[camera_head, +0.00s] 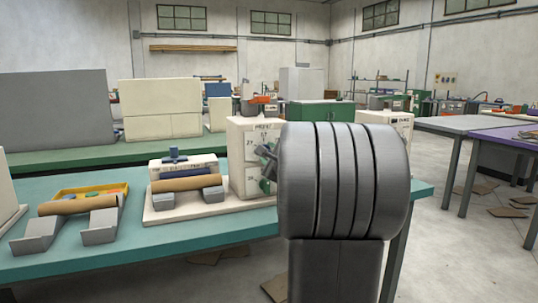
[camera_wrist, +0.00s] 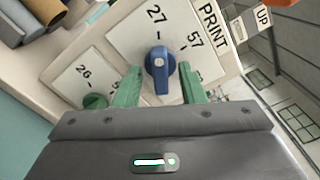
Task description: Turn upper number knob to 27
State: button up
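The upper number knob (camera_wrist: 160,66) is blue and sits on a pale plate marked 27 and 57 in the wrist view. Its long ridge appears lined up roughly with the tick by 27. My gripper (camera_wrist: 160,72) has its two green fingers on either side of the knob, with small gaps showing; it looks open. A lower green knob (camera_wrist: 95,101) sits on a plate marked 26. In the head view the white machine box (camera_head: 240,130) labelled PRINT stands on the teal table; my arm hides the upper knob and most of the gripper.
Left of the box on the teal table (camera_head: 190,235) are a brown roll (camera_head: 186,183) on a white-based stand and a yellow tray (camera_head: 95,190). Another white box (camera_head: 400,122) stands behind my arm.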

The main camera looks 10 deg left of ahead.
jog(key=v, duration=1.3)
jog(key=shift+s, duration=0.2)
jog(key=shift+w+d, duration=0.1)
jog(key=shift+w, duration=0.05)
jog(key=x, duration=1.3)
jog(key=shift+w+a, duration=0.2)
jog(key=v, duration=1.4)
jog(key=w+a+m+p, duration=0.7)
jog(key=w+m+p, duration=0.2)
jog(key=w+p, duration=0.2)
jog(key=shift+w+a, duration=0.3)
jog(key=shift+a, duration=0.1)
